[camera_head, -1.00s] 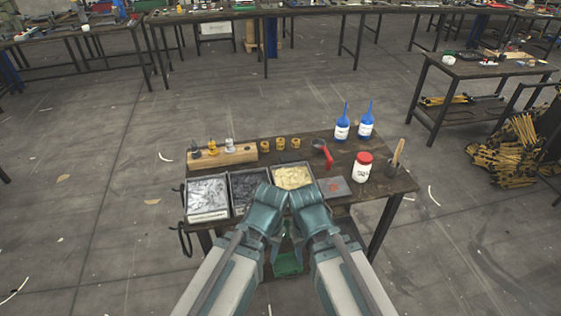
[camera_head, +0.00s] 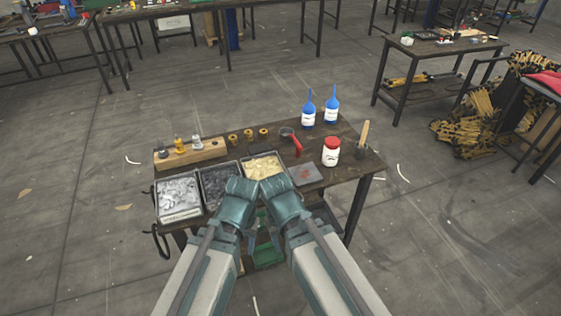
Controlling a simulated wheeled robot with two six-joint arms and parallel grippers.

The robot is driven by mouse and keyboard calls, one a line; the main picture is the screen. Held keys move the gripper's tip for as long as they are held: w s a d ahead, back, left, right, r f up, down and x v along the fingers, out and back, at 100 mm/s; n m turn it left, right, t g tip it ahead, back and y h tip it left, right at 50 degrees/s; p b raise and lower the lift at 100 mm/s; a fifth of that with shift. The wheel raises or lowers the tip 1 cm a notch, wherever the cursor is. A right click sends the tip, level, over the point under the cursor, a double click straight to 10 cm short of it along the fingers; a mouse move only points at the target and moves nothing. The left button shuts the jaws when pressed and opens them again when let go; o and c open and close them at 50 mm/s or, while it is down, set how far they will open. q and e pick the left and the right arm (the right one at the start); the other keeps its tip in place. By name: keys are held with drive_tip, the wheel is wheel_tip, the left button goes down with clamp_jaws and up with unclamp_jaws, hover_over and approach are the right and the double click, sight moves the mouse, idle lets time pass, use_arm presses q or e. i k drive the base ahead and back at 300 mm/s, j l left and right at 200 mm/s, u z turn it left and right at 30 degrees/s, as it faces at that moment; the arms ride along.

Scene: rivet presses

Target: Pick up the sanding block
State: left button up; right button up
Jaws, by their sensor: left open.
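I cannot make out the sanding block with certainty. A flat grey piece with a reddish patch (camera_head: 306,174) lies near the front right of the workbench (camera_head: 343,178); I cannot tell whether it is the block. My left gripper (camera_head: 250,240) hangs down in front of the bench's near edge, open, with nothing seen in it. My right gripper (camera_head: 275,240) hangs close beside it, small and partly hidden by my own arm; its jaws are not clear. Both are apart from the things on the bench top.
Three bins stand along the front left: light grey parts (camera_head: 179,194), dark parts (camera_head: 219,183) and yellowish parts (camera_head: 263,167). Behind are a wooden holder (camera_head: 190,154), a red-handled tool (camera_head: 295,145), two blue-tipped bottles (camera_head: 331,108) and a red-lidded jar (camera_head: 331,152). Open floor surrounds the bench.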

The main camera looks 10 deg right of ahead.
sight(257, 149)
drive_tip(key=i+l, duration=0.7)
drive_tip(key=l, duration=0.2)
drive_tip(key=u, duration=1.55)
